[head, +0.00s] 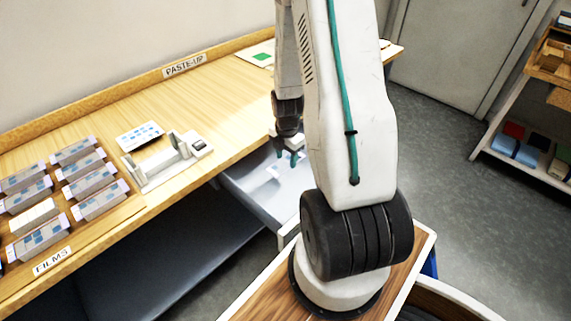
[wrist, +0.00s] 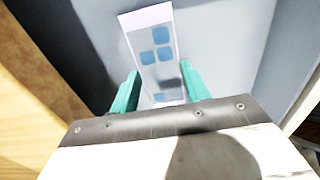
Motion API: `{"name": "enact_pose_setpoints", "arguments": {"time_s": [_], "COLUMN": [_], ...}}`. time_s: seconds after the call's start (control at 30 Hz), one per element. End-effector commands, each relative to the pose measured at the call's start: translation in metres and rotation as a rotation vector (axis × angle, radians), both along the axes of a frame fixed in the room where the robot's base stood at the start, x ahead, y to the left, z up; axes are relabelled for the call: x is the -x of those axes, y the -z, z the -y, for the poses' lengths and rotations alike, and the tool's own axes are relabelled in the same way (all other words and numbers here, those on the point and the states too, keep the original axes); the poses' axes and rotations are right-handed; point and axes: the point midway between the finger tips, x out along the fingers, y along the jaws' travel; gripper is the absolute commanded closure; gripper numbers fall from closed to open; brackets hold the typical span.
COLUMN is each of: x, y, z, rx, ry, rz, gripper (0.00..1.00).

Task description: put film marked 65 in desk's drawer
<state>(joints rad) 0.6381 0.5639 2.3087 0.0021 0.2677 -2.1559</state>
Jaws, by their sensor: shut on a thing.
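My gripper (head: 289,158) is over the open drawer (head: 248,194) of the wooden desk (head: 222,82), with its fingers pointing down. In the wrist view my gripper (wrist: 160,88) has its two teal fingers on either side of a pale film strip (wrist: 152,28) with blue squares, and it is shut on that film. Behind the film is the grey drawer floor (wrist: 228,30). No number can be read on the film. I cannot tell whether the film touches the drawer floor.
Several films with blue squares lie in the rack (head: 122,212) behind the FILMS label (head: 52,261). A white device (head: 166,163) and a blue-spotted card (head: 140,135) are on the desk near the PASTE-UP label (head: 185,66). A shelf (head: 535,170) stands at right.

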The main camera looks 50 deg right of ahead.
Motion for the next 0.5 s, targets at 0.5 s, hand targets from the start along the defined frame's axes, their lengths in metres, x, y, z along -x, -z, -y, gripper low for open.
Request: {"name": "enact_pose_setpoints", "arguments": {"time_s": [0.5], "x": [0.001], "y": [0.043], "z": [0.002], "rx": [0.001], "ry": [0.003], "rz": [0.001], "gripper": [0.75]}}
